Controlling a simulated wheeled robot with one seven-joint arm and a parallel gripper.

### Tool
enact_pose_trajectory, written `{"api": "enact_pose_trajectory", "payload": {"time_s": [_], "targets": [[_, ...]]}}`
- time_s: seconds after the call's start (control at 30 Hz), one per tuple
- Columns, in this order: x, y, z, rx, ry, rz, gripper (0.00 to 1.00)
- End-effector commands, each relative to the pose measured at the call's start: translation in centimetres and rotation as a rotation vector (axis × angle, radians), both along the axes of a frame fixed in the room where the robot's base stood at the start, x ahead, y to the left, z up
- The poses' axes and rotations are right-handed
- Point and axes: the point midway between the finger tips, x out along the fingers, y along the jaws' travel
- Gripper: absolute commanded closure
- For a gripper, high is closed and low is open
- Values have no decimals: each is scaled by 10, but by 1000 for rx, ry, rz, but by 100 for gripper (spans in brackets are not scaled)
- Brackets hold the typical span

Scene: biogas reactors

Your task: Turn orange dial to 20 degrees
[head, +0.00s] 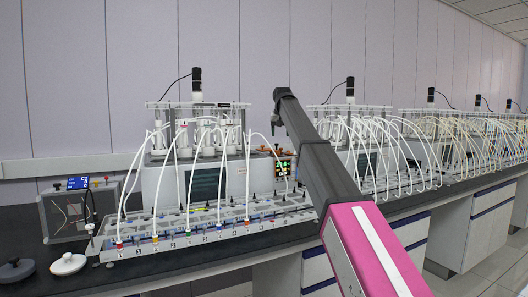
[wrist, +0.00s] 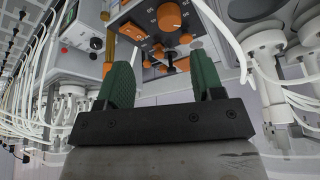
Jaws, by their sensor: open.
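A large round orange dial (wrist: 168,17) is on a dark control panel at the top middle of the wrist view, with pale marks around it. Smaller orange parts sit near it, and a lower orange knob (wrist: 184,39) is just below. My gripper (wrist: 161,62) has two green fingers spread apart with nothing between them; the dial shows beyond the gap, apart from the fingers. In the head view my gripper (head: 278,122) hangs by the right side of the first reactor, near small orange-brown parts (head: 270,149) on its top.
The reactor unit (head: 205,185) has white tubes arching to a front rack (head: 215,222). More tube-covered reactors (head: 365,150) line the bench to the right. White tubes (wrist: 233,40) pass close to my right finger.

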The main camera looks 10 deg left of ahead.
Motion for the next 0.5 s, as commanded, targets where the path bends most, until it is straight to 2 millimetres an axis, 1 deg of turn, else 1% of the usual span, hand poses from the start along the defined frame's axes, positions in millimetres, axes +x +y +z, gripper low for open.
{"api": "enact_pose_trajectory", "payload": {"time_s": [0.03,0.07,0.17,0.27,0.5], "targets": [[4,4,7,-1,-4,7,39],[4,4,8,-1,-5,9,39],[5,5,4,-1,-6,12,39],[9,6,-8,-1,-4,11,39],[25,9,-48,-1,-3,10,39]]}}
